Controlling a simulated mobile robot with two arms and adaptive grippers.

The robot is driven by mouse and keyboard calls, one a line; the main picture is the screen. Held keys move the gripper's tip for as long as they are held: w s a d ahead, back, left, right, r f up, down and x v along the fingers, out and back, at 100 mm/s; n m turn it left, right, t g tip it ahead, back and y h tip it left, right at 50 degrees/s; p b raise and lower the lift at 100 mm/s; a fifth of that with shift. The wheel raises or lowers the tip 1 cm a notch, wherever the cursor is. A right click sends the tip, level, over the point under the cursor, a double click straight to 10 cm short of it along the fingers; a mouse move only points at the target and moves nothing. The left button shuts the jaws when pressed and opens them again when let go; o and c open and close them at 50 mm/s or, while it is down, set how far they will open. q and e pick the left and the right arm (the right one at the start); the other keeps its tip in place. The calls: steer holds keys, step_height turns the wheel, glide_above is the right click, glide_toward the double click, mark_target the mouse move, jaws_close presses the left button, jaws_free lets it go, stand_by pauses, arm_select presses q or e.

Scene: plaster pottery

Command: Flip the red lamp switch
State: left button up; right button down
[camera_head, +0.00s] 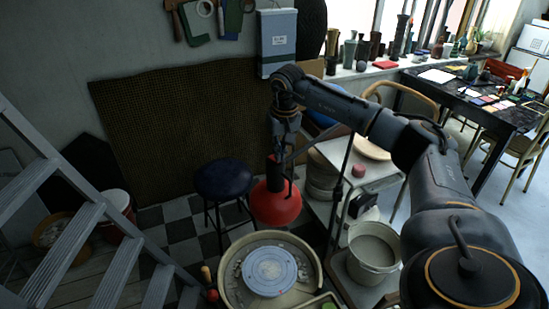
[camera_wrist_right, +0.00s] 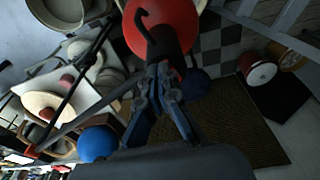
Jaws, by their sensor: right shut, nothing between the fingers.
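The red lamp (camera_head: 277,207) hangs over the pottery wheel in the head view, with a black cylindrical neck (camera_head: 273,172) above its round red shade. It also shows at the top of the right wrist view (camera_wrist_right: 150,20), where a dark hooked piece crosses the shade. I cannot make out the switch clearly. My right gripper (camera_head: 284,150) is shut and empty, pointing down right at the lamp's neck. In the right wrist view its fingertips (camera_wrist_right: 165,70) overlap the neck; I cannot tell whether they touch it. My left gripper is not in view.
A pottery wheel (camera_head: 309,277) with a grey disc stands below the lamp. A dark blue stool (camera_head: 223,180) is to its left, a bucket (camera_head: 373,264) to its right. A thin dark lamp arm (camera_head: 343,190) runs beside a shelf cart. A ladder (camera_head: 75,225) stands at left.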

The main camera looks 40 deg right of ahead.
steer(key=shift+f, duration=0.25)
steer(key=shift+r, duration=0.1)
step_height(320, 180, up, 7)
steer(key=p, duration=0.6)
stand_by(0.6)
